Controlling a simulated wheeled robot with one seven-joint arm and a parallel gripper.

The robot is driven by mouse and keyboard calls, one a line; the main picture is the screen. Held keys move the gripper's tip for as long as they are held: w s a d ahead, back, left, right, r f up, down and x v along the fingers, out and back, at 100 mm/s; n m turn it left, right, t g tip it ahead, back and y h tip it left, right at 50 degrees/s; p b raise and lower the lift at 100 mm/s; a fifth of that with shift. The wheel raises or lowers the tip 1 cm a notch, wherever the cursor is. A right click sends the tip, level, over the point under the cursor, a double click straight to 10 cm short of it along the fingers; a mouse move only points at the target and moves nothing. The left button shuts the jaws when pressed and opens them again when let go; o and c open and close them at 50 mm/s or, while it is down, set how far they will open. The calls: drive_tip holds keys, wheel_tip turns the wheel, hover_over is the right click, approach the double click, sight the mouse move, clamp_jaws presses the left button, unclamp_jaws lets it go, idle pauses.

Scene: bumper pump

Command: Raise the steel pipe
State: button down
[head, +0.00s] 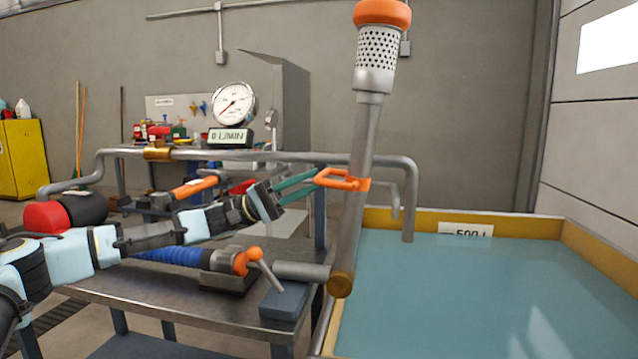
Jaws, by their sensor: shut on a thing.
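The steel pipe (363,145) stands steep and slightly tilted in the middle of the head view, with its top leaning right. A perforated strainer (377,58) with an orange end ring (382,13) caps its top. Its lower end meets a brass-coloured joint (341,285) beside the tank's left edge. An orange handle (343,180) is fixed around the pipe's middle. My gripper (318,181) reaches in from the left, and its green fingers are shut on the orange handle. The exact finger contact is small and hard to see.
A tank of bluish water (480,300) with a yellow rim (500,220) lies right of the pipe. A bent grey pipe (290,157) crosses behind. A workbench (190,290) holds a blue hose (170,257) and an orange-knobbed lever (262,268). A gauge (232,104) stands behind.

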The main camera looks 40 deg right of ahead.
drive_tip(key=shift+w+a+f, duration=0.15)
drive_tip(key=shift+a+f, duration=0.05)
drive_tip(key=shift+f, duration=0.3)
drive_tip(key=shift+w+a+f, duration=0.1)
drive_tip(key=shift+a+f, duration=0.05)
drive_tip(key=shift+f, duration=0.3)
drive_tip(key=c, duration=1.5)
unclamp_jaws()
drive_tip(key=shift+d, duration=0.15)
drive_tip(key=o, duration=0.7)
drive_tip(key=shift+w+r, duration=0.1)
drive_tip(key=shift+r, duration=0.15)
drive_tip(key=shift+c, duration=0.2)
drive_tip(key=w+a+f+b, duration=0.1)
drive_tip(key=w+a+f, duration=0.1)
drive_tip(key=w+a, duration=0.8)
drive_tip(key=w, duration=0.3)
drive_tip(key=shift+w, duration=0.15)
drive_tip(key=shift+f, duration=0.1)
